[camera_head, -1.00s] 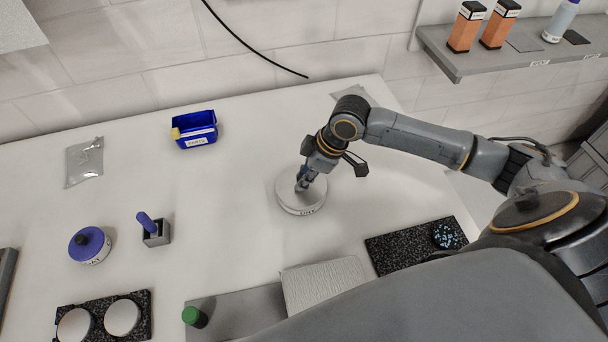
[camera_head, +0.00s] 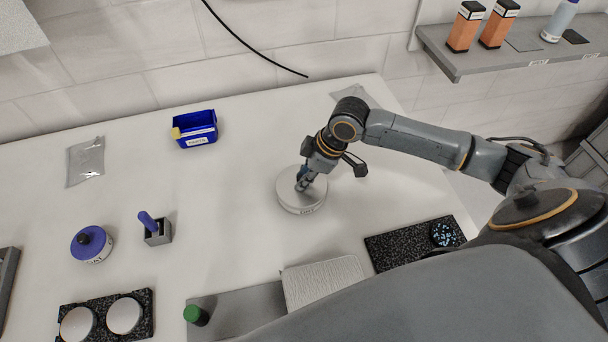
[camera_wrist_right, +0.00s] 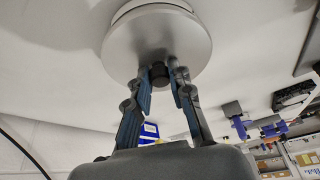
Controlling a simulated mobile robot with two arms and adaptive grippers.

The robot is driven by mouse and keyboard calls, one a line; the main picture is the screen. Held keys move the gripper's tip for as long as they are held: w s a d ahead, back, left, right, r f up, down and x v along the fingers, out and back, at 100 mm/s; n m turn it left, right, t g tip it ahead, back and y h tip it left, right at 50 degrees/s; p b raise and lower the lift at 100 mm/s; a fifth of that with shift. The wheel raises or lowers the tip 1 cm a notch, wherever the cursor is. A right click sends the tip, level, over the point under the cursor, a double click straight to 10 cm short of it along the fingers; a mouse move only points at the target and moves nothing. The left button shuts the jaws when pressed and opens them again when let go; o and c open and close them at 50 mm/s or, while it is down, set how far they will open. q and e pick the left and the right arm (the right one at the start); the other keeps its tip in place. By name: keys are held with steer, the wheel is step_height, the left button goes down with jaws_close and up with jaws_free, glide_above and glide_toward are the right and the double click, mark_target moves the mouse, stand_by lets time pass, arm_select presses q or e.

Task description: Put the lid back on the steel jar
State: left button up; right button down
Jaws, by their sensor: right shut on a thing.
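The steel jar (camera_head: 305,209) stands on the white table right of the middle, a low round tin with a label on its front. Its silver lid (camera_head: 288,183) is over the top of the jar; I cannot tell whether it is fully seated. In the right wrist view the lid (camera_wrist_right: 120,45) is a grey disc with a small black knob (camera_wrist_right: 159,74). My right gripper (camera_head: 302,186) points down at the lid, and in the wrist view its two fingers (camera_wrist_right: 160,80) are closed on the knob. My left gripper is not in view.
A jar with a purple lid (camera_head: 86,240), a purple-handled tool in a block (camera_head: 156,234) and a blue bin (camera_head: 196,128) stand to the left. A black mat (camera_head: 395,246), a white textured pad (camera_head: 322,282) and a green-capped item (camera_head: 195,315) lie in front.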

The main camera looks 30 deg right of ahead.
steer(key=shift+p, duration=0.5)
stand_by(0.6)
steer(key=c, duration=1.1)
jaws_free()
steer(key=shift+o, duration=0.2)
steer(key=o, duration=0.4)
steer(key=shift+r, duration=0.1)
steer(key=shift+r+p, duration=3.35)
steer(key=shift+p, duration=0.6)
